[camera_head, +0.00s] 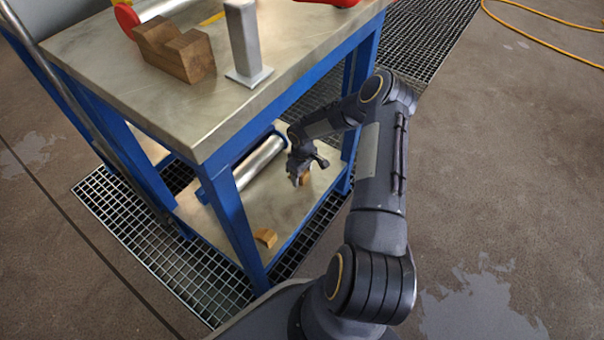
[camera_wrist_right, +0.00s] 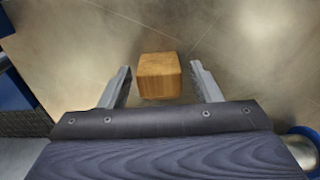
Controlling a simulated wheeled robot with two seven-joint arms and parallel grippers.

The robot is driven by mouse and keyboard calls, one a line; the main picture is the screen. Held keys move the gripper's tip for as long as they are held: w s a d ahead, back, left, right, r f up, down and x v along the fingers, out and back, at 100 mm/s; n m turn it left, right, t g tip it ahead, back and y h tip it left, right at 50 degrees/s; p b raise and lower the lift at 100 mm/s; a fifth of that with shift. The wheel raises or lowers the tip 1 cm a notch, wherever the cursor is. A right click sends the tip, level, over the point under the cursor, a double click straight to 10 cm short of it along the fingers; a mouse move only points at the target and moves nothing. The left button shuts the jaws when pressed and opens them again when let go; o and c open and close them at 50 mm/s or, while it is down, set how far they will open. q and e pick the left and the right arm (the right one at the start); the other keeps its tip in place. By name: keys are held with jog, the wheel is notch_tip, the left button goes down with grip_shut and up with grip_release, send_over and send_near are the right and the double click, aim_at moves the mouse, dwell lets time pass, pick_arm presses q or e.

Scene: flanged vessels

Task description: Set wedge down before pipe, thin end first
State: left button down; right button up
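My right gripper (camera_head: 301,179) is low over the bottom shelf of the blue-framed table. In the right wrist view its two fingers (camera_wrist_right: 160,66) stand apart. A wooden wedge or block (camera_wrist_right: 158,76) lies between them with a gap on each side; its taper cannot be made out. It also shows partly behind the gripper in the head view (camera_head: 306,177). The silvery pipe (camera_head: 246,165) lies on the lower shelf, left of the gripper, partly hidden by the table top. A second small wooden wedge (camera_head: 265,237) lies near the shelf's front corner. My left gripper is out of view.
The table top (camera_head: 150,95) overhangs the lower shelf (camera_head: 285,205), with a blue leg (camera_head: 229,212) at the near corner. On top are a notched wooden block (camera_head: 175,50) and a grey post on a plate (camera_head: 245,45).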

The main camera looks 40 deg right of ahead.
jog(key=shift+r+p, duration=0.3)
jog(key=shift+r, duration=0.05)
notch_tip(320, 180, up, 7)
jog(key=p, duration=0.3)
dwell(0.4)
